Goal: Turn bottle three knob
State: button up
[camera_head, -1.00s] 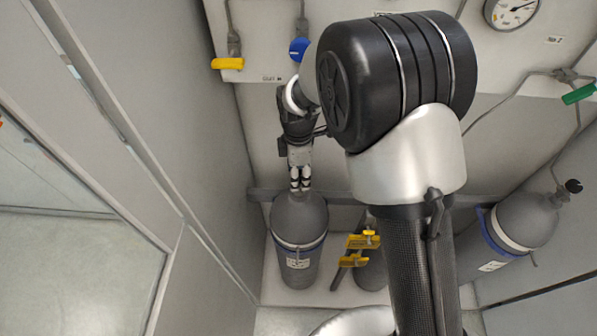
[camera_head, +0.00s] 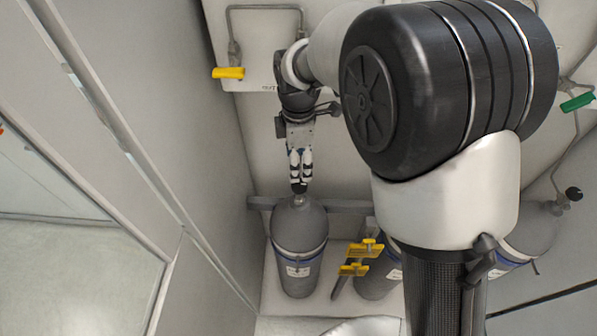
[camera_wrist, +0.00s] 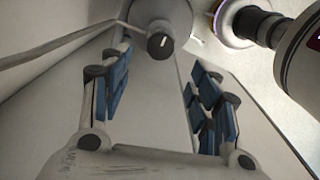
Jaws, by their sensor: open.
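Several grey gas bottles stand along the back wall. The left grey bottle (camera_head: 299,245) is upright, and its black knob (camera_head: 298,188) sits at the top of its neck. My gripper (camera_head: 299,180) is just above this knob in the head view. In the wrist view my gripper (camera_wrist: 160,95) is open, its blue-padded fingers wide apart. The dark round knob (camera_wrist: 160,45) with a white mark lies between and beyond the fingertips, with nothing held. A right bottle (camera_head: 530,228) is partly covered by my arm, with a black knob (camera_head: 573,194). The pictures do not show which is bottle three.
A yellow valve handle (camera_head: 228,73) and a green one (camera_head: 577,102) are on the wall panels. A grey rail (camera_head: 345,206) runs behind the bottles. The left wall is close.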

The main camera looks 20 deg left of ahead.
jog(key=shift+r, duration=1.4)
jog(key=shift+d, duration=0.1)
